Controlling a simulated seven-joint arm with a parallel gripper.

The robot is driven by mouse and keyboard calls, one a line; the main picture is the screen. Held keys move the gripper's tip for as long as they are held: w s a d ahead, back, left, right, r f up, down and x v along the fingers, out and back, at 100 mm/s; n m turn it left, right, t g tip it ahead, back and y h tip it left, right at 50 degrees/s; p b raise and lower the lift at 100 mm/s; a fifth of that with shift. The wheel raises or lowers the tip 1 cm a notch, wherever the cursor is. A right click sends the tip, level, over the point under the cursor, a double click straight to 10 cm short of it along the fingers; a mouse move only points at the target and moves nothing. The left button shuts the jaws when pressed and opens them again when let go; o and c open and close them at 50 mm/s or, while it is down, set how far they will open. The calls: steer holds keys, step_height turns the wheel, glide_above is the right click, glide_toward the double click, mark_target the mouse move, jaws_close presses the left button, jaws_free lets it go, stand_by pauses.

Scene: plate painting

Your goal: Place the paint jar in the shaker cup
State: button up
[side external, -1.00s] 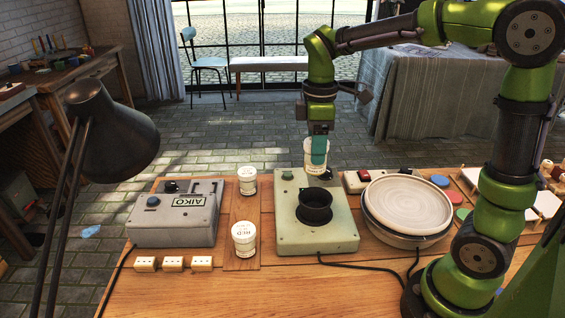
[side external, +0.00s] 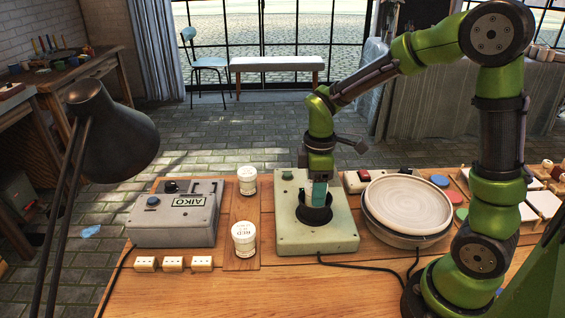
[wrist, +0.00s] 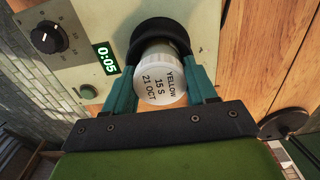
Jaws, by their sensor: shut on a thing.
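The black shaker cup (side external: 314,218) stands on the pale green shaker machine (side external: 335,242). The jar's far end is at or inside the cup's mouth, seen as a black ring in the wrist view (wrist: 157,30). In the side view the jar is hidden by the fingers and cup.
Two other white jars stand on a wooden strip to the left: one at the back (side external: 247,180), one in front (side external: 244,239). A grey box marked AIKO (side external: 175,215) is further left. Stacked plates (side external: 407,208) stand close on the right. The shaker's display (wrist: 107,59) reads 0:05.

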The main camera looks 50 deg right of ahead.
steer(key=shift+f, duration=0.1)
steer(key=o, duration=1.1)
step_height(320, 180, up, 11)
steer(key=s+a+r+m+t+y, duration=0.1)
steer(key=s+a+m+t, duration=0.1)
steer(key=s+m, duration=0.3)
steer(key=s+a+r+m+t+y, duration=0.1)
steer(key=s+a+m+t, duration=0.2)
steer(key=s+m+t, duration=0.2)
steer(key=shift+s+r+m, duration=0.35)
steer(key=shift+m, duration=1.25)
